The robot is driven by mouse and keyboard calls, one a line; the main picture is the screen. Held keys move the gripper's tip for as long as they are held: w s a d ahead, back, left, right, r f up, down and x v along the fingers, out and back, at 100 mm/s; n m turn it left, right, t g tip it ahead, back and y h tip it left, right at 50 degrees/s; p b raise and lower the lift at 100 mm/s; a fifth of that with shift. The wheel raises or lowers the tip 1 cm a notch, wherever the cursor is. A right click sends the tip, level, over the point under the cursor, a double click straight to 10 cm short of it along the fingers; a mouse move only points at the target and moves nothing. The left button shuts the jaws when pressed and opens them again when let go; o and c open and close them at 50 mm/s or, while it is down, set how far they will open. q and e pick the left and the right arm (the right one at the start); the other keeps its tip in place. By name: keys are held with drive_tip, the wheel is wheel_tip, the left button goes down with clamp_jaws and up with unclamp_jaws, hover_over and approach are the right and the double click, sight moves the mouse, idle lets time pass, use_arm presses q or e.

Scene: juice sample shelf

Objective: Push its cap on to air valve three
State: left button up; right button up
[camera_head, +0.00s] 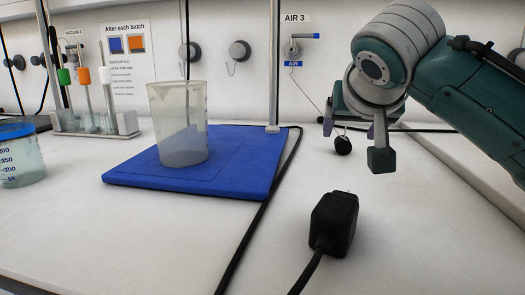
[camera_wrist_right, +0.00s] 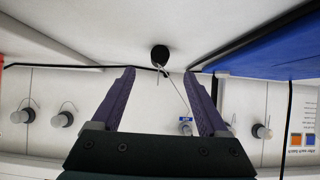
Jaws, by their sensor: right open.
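Air valve three (camera_head: 293,47) is on the back wall under the AIR 3 label, with a blue lever and its grey outlet uncovered. Its cap, a small black round piece (camera_head: 343,146), lies on the bench below, joined to a thin cord. My right gripper (camera_head: 350,128) is open and points towards the wall, close to the cap. In the right wrist view, the cap (camera_wrist_right: 160,53) sits just beyond the open fingertips (camera_wrist_right: 160,73), centred between them and not held. The valve (camera_wrist_right: 186,127) shows there between the fingers. My left gripper is not in view.
A beaker (camera_head: 180,125) stands on a blue mat (camera_head: 235,180) left of the right gripper. A black plug with cable (camera_head: 334,222) lies in front. Capped outlets (camera_head: 239,50) line the wall. A thin post (camera_head: 275,70) stands left of the valve.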

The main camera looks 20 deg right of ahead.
sight(345, 142)
drive_tip(key=b+x, duration=0.3)
drive_tip(key=x, duration=0.3)
drive_tip(key=shift+f+b, duration=0.1)
drive_tip(key=shift+b, duration=0.3)
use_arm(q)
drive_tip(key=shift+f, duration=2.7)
use_arm(e)
drive_tip(key=shift+w+d+f, duration=0.25)
drive_tip(key=shift+w+f, duration=0.05)
drive_tip(key=shift+w, duration=0.15)
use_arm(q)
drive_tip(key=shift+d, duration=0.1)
use_arm(e)
clamp_jaws()
wheel_tip(345, 142, up, 5)
drive_tip(key=p, duration=0.5)
drive_tip(key=shift+r, duration=0.15)
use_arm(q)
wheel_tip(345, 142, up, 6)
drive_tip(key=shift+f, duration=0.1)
